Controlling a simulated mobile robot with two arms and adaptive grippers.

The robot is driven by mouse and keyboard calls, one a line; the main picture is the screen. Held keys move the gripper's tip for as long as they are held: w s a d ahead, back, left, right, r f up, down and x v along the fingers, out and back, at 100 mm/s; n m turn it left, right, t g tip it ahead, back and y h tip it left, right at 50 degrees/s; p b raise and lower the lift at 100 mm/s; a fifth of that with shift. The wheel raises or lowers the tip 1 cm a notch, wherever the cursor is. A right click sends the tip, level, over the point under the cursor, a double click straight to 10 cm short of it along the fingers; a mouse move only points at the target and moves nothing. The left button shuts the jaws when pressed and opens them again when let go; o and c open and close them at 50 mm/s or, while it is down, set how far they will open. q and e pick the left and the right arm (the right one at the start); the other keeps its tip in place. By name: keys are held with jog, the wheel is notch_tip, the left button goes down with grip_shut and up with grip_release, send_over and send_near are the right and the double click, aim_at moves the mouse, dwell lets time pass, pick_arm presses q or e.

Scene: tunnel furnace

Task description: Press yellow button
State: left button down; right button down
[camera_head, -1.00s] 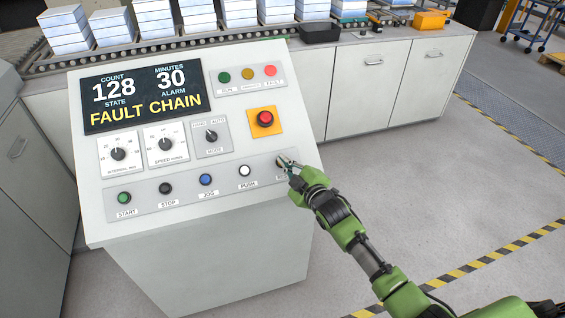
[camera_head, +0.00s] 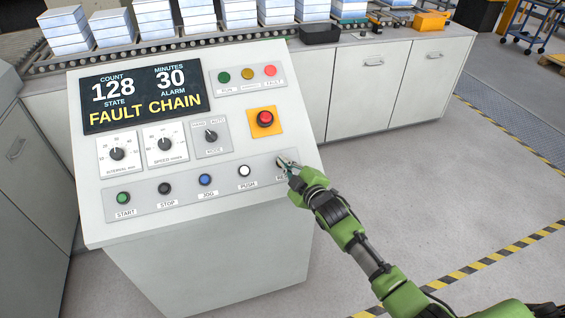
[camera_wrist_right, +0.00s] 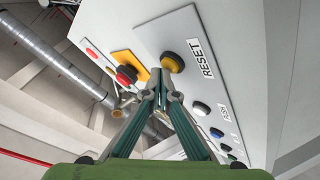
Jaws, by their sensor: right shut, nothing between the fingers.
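The yellow button (camera_wrist_right: 172,62) shows in the right wrist view, round with a dark rim, beside the RESET label (camera_wrist_right: 200,58) on the sloped white control panel (camera_head: 285,225). My right gripper (camera_wrist_right: 160,80) is shut and empty, its fingertips close to the button. I cannot tell whether they touch it. In the head view my right gripper (camera_head: 284,163) is at the right end of the lower button row and hides the yellow button and part of its label. My left gripper is not in view.
A red emergency button (camera_head: 265,118) on a yellow plate sits above my right gripper. The white PUSH button (camera_head: 244,171) and blue JOG button (camera_head: 205,180) lie to its left. The display (camera_head: 145,93) reads FAULT CHAIN. The floor right of the panel is open.

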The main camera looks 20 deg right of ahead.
jog(key=shift+w+f, duration=0.15)
jog(key=shift+f, duration=0.05)
jog(key=shift+r, duration=0.1)
dwell(0.4)
jog(key=shift+s+r+p, duration=0.55)
jog(key=shift+r+p, duration=0.1)
jog(key=shift+p, duration=0.3)
jog(key=shift+s+r+p, duration=0.2)
jog(key=shift+r+p, duration=0.35)
jog(key=shift+p, duration=0.15)
jog(key=s+r+p, duration=0.1)
jog(key=p, duration=0.1)
jog(key=s+r+p, duration=0.1)
jog(key=r+p, duration=0.1)
jog(key=shift+s+d, duration=0.1)
jog(key=shift+s, duration=0.15)
